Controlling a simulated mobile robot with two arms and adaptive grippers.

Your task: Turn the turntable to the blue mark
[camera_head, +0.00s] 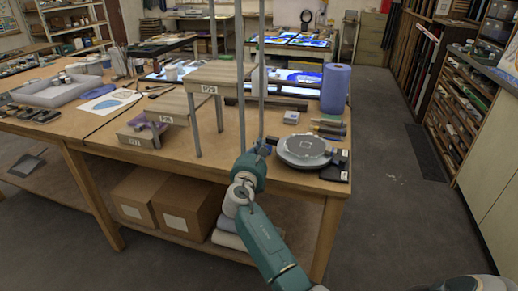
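The turntable (304,147) is a round grey disc with a pale square outline on top, near the right front corner of the wooden workbench (285,184). A black block with a small white label (337,167) lies at its right edge. I cannot make out a blue mark on the disc for certain. My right arm rises from the bottom, and my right gripper (266,146) is at the left side of the turntable. Its fingers are small and dark here; I cannot tell whether they touch the disc or are open. My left gripper is out of view.
A blue roll (335,88) stands behind the turntable, with several coloured sticks (329,128) nearby. Wooden stepped stands (222,76) are to the left, and thin vertical posts rise close to my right gripper. Cardboard boxes (185,207) sit below.

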